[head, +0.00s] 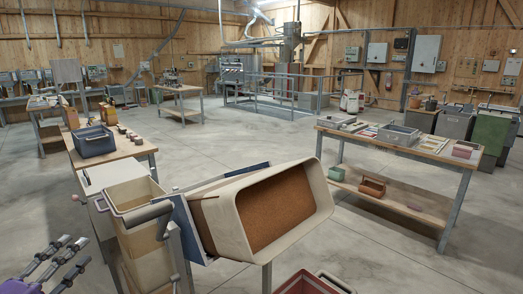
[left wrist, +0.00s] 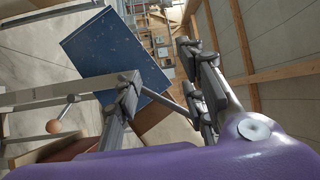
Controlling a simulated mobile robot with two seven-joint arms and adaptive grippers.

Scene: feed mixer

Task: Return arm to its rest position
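My left gripper (head: 74,252) is at the lower left of the head view, with its fingers spread and nothing between them. It is in free space, apart from the mixer, to the left of it. In the left wrist view its fingers (left wrist: 160,75) stand apart, with a blue panel (left wrist: 115,55) and a bar behind them. A cream bin (head: 323,187) with brown feed (head: 275,208) inside lies tilted on the mixer, its mouth facing me. A dark handle (head: 150,213) stands beside it. My right gripper is not in view.
An open beige bin (head: 133,193) stands left of the tilted bin. A wooden table with a dark blue crate (head: 94,142) is behind it. A table with trays (head: 398,135) stands at the right. A red container (head: 310,284) is at the bottom edge. Open concrete floor lies between.

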